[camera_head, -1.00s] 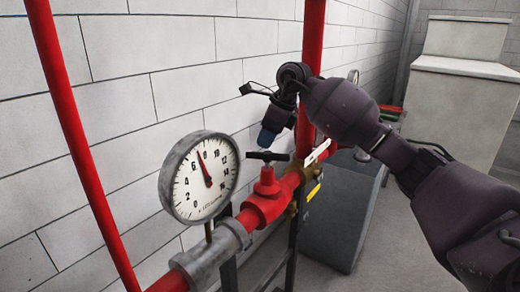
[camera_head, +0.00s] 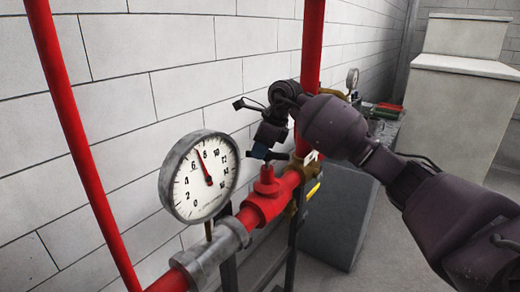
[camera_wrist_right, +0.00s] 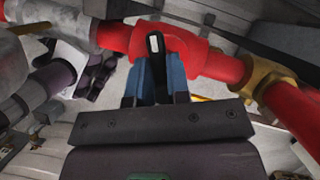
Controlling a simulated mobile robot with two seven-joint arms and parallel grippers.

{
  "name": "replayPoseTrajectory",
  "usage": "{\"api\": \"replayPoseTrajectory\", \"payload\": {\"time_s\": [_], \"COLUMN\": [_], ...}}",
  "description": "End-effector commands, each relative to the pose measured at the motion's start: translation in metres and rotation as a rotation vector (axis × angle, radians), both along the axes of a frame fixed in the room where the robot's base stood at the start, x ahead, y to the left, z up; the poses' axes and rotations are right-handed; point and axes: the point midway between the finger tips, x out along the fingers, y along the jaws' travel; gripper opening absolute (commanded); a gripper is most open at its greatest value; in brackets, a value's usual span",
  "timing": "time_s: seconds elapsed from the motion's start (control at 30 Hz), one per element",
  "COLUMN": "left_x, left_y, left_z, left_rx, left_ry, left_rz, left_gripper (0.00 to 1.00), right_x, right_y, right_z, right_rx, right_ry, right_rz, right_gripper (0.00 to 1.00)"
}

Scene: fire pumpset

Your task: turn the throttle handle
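The throttle handle (camera_head: 258,154) is a short black crossbar on top of a red valve body (camera_head: 268,196), just right of a round pressure gauge (camera_head: 200,177). My right gripper (camera_head: 261,150) points down onto the handle, and its blue fingertips overlap it in the head view. In the right wrist view, the two blue fingers (camera_wrist_right: 157,80) stand on either side of a narrow black piece with a pale face, which appears to be the handle. I cannot tell whether the fingers press on it.
Red pipes (camera_head: 70,130) rise at the left and behind my right arm. A brass fitting (camera_wrist_right: 262,82) sits beside the valve. A grey box (camera_head: 338,215) stands at the right, below my arm. A white block wall (camera_head: 120,120) runs close behind the pipes.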

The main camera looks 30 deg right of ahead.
Motion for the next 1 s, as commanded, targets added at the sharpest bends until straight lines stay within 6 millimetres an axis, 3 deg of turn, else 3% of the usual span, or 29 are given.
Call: {"api": "replayPoseTrajectory", "payload": {"time_s": [0.23,0.6,0.97,1.0], "left_x": [-0.0034,-0.0018,0.0018,0.0020], "left_y": [0.0006,0.0003,-0.0003,-0.0003], "left_z": [-0.0024,-0.0036,-0.0016,-0.0016], "left_rx": [0.000,0.000,0.000,0.000], "left_ry": [0.007,0.006,-0.001,-0.001], "left_rz": [0.002,0.001,-0.001,-0.001], "left_gripper": [0.43,0.43,0.43,0.43], "right_x": [0.0006,0.0031,0.0034,0.0034], "right_y": [-0.0011,-0.0041,-0.0043,-0.0043], "right_z": [0.0007,0.0010,0.0012,0.0014], "right_rx": [-0.002,-0.001,0.000,0.000], "right_ry": [-0.001,-0.001,-0.001,-0.001], "right_rz": [-0.036,-0.243,-0.259,-0.259], "right_gripper": [0.00,0.00,0.00,0.22]}}
